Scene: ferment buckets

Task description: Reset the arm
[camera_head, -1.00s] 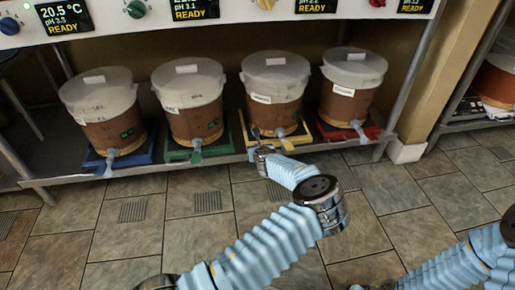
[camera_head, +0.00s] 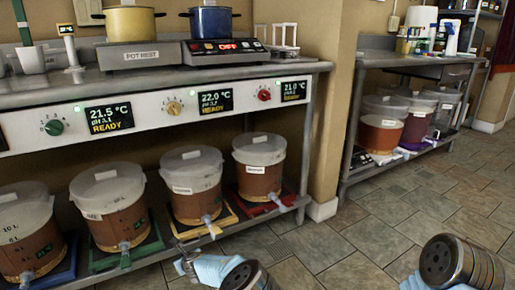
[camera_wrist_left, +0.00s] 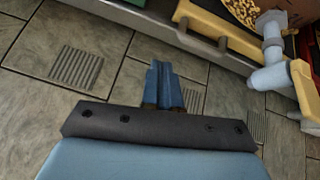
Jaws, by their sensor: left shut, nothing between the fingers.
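My left gripper (camera_head: 180,247) is at the bottom of the head view, just in front of the lower shelf edge near the yellow mat (camera_head: 222,222). In the left wrist view its blue fingers (camera_wrist_left: 164,86) are shut together with nothing between them, above the tiled floor. A lidded bucket with brown contents (camera_head: 193,185) stands on the yellow mat. Its pale tap (camera_wrist_left: 272,75) shows at the upper right of the wrist view, apart from the fingers.
Similar buckets stand on the blue (camera_head: 58,279), green (camera_head: 130,250) and red (camera_head: 264,204) mats. Pots and a control panel (camera_head: 200,100) are above. A second rack (camera_head: 410,70) stands at right. The tiled floor (camera_head: 400,215) between is clear.

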